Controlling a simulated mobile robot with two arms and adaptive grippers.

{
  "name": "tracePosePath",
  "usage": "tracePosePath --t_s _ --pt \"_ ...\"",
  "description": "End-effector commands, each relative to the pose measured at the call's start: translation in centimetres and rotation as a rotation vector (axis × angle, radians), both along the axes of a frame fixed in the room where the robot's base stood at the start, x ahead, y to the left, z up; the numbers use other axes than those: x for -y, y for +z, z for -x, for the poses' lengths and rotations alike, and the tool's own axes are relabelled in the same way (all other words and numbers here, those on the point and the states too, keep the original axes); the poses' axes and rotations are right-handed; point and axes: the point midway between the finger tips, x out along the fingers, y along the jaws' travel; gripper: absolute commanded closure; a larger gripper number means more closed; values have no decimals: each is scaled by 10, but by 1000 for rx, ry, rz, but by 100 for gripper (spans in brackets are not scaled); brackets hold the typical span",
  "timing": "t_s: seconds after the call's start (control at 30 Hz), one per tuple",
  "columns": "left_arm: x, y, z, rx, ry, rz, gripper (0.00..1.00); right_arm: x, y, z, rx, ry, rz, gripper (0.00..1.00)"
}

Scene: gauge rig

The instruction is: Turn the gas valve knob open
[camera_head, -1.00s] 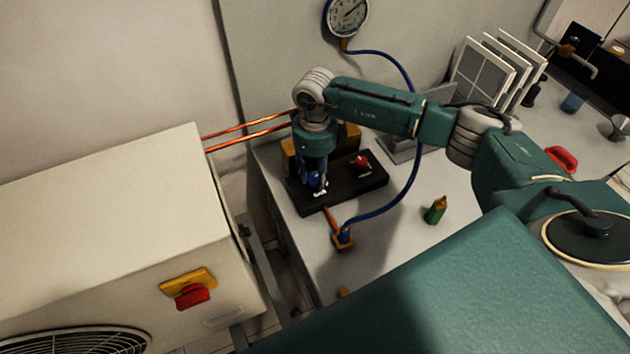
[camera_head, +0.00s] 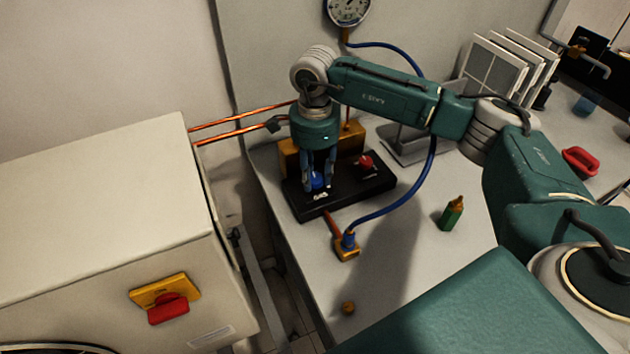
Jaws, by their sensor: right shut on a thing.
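The blue knob (camera_head: 318,180) sits at the left of a black base (camera_head: 349,198) on the bench, behind small white lettering. My right gripper (camera_head: 318,184) points down over it, shut on the blue knob with a finger at each side. The fingers partly hide the knob, and how far it is turned cannot be told. A red knob (camera_head: 366,163) stands on the same base to the right, apart from the gripper. My left gripper is not in view.
A blue hose (camera_head: 405,198) runs from a brass fitting (camera_head: 346,246) up to a round gauge (camera_head: 347,8). A green bottle (camera_head: 451,214) stands to the right. A big cream unit (camera_head: 95,215) with a red switch (camera_head: 168,307) fills the left. Copper pipes (camera_head: 240,117) run behind.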

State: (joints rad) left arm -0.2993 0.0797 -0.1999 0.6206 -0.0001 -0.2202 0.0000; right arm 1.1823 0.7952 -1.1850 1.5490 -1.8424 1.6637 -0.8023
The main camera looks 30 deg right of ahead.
Motion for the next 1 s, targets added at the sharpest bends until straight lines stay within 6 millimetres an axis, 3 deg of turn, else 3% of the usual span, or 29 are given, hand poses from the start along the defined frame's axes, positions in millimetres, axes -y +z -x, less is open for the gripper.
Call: tracePosePath --t_s 0.3,0.93,0.97,1.0 --pt "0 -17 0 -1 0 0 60 0 1 -2 7 151 -2 94" --pt "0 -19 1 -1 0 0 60 0 3 -2 7 196 -2 94" --pt "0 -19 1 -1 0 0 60 0 3 -2 7 196 -2 64" --pt "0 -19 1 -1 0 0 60 0 3 -2 7 196 -2 56"
